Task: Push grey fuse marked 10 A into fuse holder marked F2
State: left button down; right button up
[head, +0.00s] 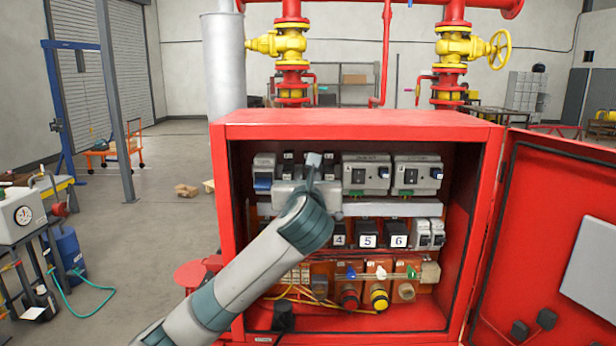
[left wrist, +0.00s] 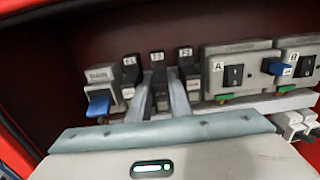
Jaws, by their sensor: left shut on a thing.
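The fuse holders sit in the top row of the open red cabinet, just right of the unit with a blue lever. In the left wrist view the middle black-topped holder (left wrist: 157,60) has a white label that seems to read F2. Similar holders stand at its left (left wrist: 131,66) and right (left wrist: 186,57). My left gripper (left wrist: 162,82) is shut on a small dark-grey piece (left wrist: 161,98), likely the fuse, in front of the middle holder. Its 10 A marking is not readable, and I cannot tell how deep it sits. In the head view my left gripper (head: 313,165) hides this area. My right gripper is not in view.
The red cabinet (head: 360,126) surrounds the arm, with its door (head: 555,225) open at right. The blue-lever unit (head: 263,178) is left; switch units A (head: 366,176) and B (head: 417,176) are right. Numbered black blocks (head: 367,236) and coloured knobs (head: 379,297) lie below.

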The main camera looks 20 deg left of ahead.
pick_arm(q)
jog(key=shift+w+a, duration=0.25)
jog(key=shift+w, duration=0.45)
dwell(0.5)
jog(key=c, duration=1.5)
grip_release()
jog(key=shift+c, duration=0.2)
jog(key=shift+s+d+f+b, duration=0.15)
jog(key=shift+s+d+b, duration=0.1)
jog(key=shift+s+b, duration=0.25)
jog(key=b+v, duration=0.5)
jog(key=v, duration=1.1)
jog(key=shift+s+r, duration=0.15)
jog(key=shift+r, duration=0.1)
